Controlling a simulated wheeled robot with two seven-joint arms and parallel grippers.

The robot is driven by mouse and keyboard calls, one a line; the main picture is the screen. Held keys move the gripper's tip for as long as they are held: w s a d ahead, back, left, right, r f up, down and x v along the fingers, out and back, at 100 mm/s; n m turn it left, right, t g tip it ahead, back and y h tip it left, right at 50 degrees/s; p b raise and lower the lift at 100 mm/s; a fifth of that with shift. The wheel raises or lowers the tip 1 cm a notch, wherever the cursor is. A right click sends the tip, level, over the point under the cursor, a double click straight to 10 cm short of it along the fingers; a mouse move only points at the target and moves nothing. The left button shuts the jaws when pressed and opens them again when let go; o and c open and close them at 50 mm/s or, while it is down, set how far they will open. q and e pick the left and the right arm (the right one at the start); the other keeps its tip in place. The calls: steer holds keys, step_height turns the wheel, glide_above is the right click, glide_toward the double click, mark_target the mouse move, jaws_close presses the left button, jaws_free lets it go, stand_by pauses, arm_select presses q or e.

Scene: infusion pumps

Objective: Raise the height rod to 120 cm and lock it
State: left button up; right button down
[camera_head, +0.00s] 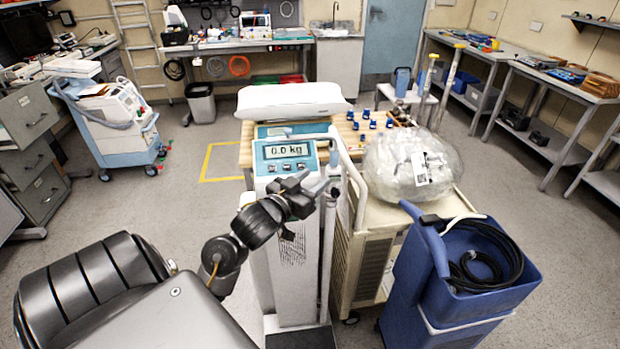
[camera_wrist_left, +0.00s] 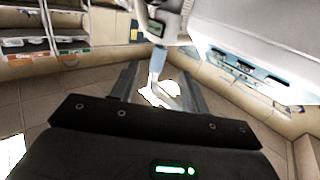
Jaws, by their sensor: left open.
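The scale (camera_head: 298,225) stands at centre in the head view, its display reading 0.0 kg. A slim upright rod (camera_head: 327,250), which looks like the height rod, runs along the column's right side with a pale blue piece near its top. My left gripper (camera_head: 318,187) is in front of the column's upper right, fingers towards the rod. In the left wrist view my left gripper (camera_wrist_left: 158,78) is open, and a pale upright piece (camera_wrist_left: 157,65) shows between the fingers; contact is unclear. Any lock and the rod's scale marks cannot be made out. My right gripper is out of view.
A beige cabinet (camera_head: 372,262) with a clear plastic-wrapped bundle (camera_head: 395,168) stands close on the right. A wooden table is behind.

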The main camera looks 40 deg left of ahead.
mark_target(332, 158)
arm_select(q)
steer(key=w, duration=0.3)
steer(key=w+r, duration=0.1)
steer(key=w, duration=0.2)
steer(key=w+a+p, duration=0.1)
steer(key=w, duration=0.3)
steer(key=shift+r, duration=0.35)
jaws_close()
